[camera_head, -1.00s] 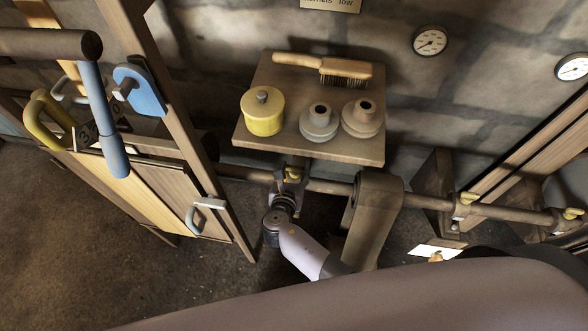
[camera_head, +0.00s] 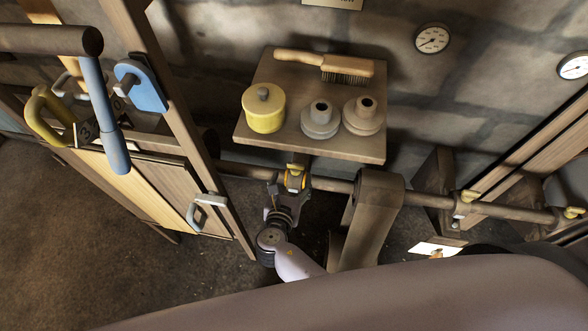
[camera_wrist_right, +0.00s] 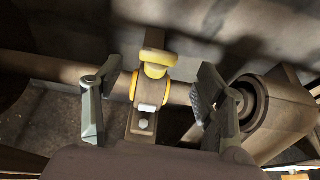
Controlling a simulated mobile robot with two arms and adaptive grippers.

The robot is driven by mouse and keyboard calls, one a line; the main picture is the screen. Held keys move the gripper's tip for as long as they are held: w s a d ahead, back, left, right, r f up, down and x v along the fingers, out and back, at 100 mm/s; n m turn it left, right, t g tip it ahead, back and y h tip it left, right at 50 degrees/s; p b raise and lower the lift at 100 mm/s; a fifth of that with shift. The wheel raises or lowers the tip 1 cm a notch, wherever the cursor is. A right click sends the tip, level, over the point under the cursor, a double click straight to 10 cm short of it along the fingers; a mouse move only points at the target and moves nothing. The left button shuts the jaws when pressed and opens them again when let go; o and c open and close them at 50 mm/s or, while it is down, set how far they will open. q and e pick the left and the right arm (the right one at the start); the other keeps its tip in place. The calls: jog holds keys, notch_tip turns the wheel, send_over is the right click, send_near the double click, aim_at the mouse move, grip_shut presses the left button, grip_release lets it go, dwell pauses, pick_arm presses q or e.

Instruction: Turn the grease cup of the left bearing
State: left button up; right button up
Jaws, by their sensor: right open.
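The left bearing's yellow grease cup (camera_head: 295,178) sits on the shaft below the front edge of the wooden shelf. In the right wrist view the grease cup (camera_wrist_right: 157,60) stands on top of the bearing (camera_wrist_right: 146,100), a block with yellow edges and a bolt at its front. My right gripper (camera_head: 289,190) is open at this bearing. In the wrist view its fingers (camera_wrist_right: 158,82) stand on either side of the bearing and cup, with visible gaps and nothing held. My left gripper is not in view.
A wooden post (camera_head: 190,130) stands left. Other yellow cups (camera_head: 470,196) are farther right.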

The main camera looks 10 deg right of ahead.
jog(key=v, duration=0.5)
jog(key=shift+s+a+r, duration=0.1)
jog(key=shift+s+r, duration=0.05)
jog(key=shift+s, duration=0.2)
jog(key=s+d+f+m+g+y, duration=0.1)
jog(key=s+d+f+m+g, duration=0.15)
jog(key=s+f, duration=0.4)
jog(key=s+d+f+m+g+y, duration=0.1)
jog(key=s+d+f+m+g, duration=0.2)
jog(key=f, duration=0.7)
jog(key=s+d+f+m+g+y, duration=0.1)
jog(key=s+f+m+g, duration=0.1)
jog(key=s+f+m, duration=0.5)
jog(key=s+d+f+m+g+y, duration=0.1)
jog(key=s+d+f+m+g, duration=0.1)
jog(key=s+d+f+m, duration=0.3)
jog(key=s+d+f+m+g+y, duration=0.1)
jog(key=s+d+f+m, duration=0.4)
jog(key=s+m, duration=0.5)
jog(key=shift+s+d+f+g, duration=0.2)
jog(key=shift+f+g, duration=0.15)
jog(key=shift+f, duration=0.5)
jog(key=shift+s+d+m, duration=0.3)
jog(key=shift+s+m, duration=0.05)
jog(key=shift+m, duration=0.3)
jog(key=shift+c, duration=0.4)
